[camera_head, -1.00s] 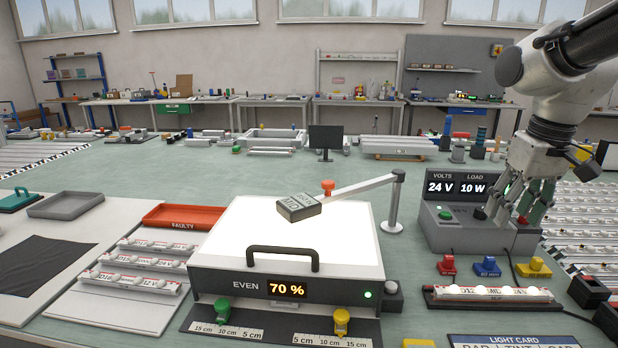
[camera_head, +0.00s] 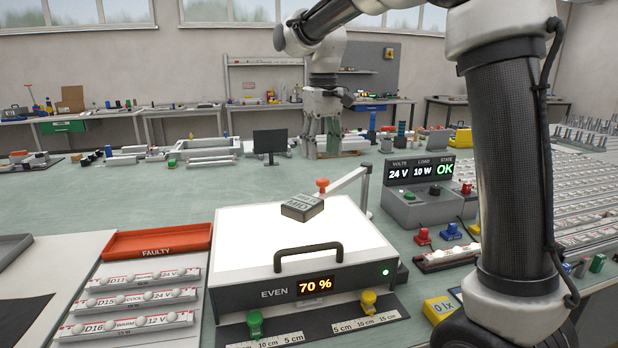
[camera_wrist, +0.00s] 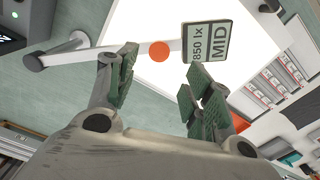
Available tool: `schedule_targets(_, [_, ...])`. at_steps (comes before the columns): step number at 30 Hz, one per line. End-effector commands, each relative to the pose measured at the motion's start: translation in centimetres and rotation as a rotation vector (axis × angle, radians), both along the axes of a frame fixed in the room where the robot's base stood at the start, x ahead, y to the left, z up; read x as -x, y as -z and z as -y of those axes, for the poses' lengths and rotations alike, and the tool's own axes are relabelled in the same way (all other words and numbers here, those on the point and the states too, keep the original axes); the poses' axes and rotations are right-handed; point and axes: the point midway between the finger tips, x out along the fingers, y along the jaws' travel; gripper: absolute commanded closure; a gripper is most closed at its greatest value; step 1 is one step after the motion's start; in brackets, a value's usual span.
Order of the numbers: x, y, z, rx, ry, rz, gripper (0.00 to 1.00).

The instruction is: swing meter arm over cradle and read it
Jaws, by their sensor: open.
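The meter arm (camera_head: 345,182) reaches from a post behind the lightbox over its glowing white top. An orange knob (camera_head: 322,184) stands on the arm, and the dark meter head (camera_head: 302,207) is at its end. In the wrist view the meter head (camera_wrist: 207,43) reads 850 lx MID. My gripper (camera_head: 322,146) is open and empty behind the lightbox. In the wrist view, the orange knob (camera_wrist: 159,51) appears between my open fingers (camera_wrist: 160,75), apart from them. A holder with a lit strip (camera_head: 446,256), possibly the cradle, is partly hidden by my arm.
The lightbox (camera_head: 262,298) shows EVEN 70 % and has a black handle. The power supply (camera_head: 420,200) shows 24 V, 10 W, OK. A red FAULTY tray (camera_head: 150,241) and several LED strips lie left. A yellow block (camera_head: 440,308) reads 0 lx.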

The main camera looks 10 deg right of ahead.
Motion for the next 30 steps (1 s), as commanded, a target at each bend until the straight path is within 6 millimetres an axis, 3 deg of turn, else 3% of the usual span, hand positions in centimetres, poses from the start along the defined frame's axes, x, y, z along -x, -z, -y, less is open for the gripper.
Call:
schedule_targets(13, [0.2,6.6,0.1,0.002,0.001,-0.008,0.49])
schedule_targets(25, [0.2,7.6,0.1,0.002,0.001,-0.006,0.49])
schedule_targets(30, [0.2,7.6,0.1,0.002,0.001,-0.006,0.80])
